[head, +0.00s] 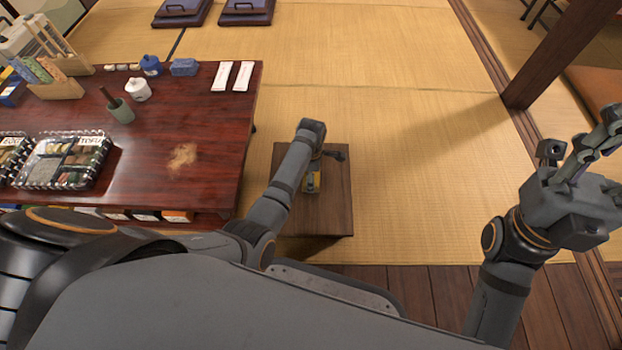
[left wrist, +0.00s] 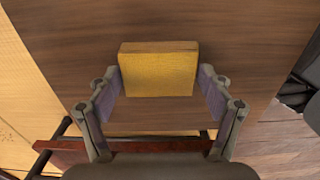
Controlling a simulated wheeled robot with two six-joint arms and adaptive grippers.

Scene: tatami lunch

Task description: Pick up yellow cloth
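The yellow cloth (left wrist: 158,70) looks like a thick folded block on a small brown wooden stand (left wrist: 220,30). In the head view, only a bit of yellow (head: 311,184) shows below my left wrist. My left gripper (left wrist: 160,85) points down at the cloth, with one finger at each side of it. The fingers are spread wide, with the tips close to the cloth's side edges; firm contact is not visible. My right gripper (head: 583,148) is raised at the far right, open and empty, away from the stand.
A dark red table (head: 215,150) stands left of the stand. It holds food trays (head: 62,160), a green mortar (head: 121,111), white packets (head: 232,76) and a brown smear (head: 183,158). Open tatami (head: 420,150) lies to the right, with a wooden post (head: 555,55) beyond.

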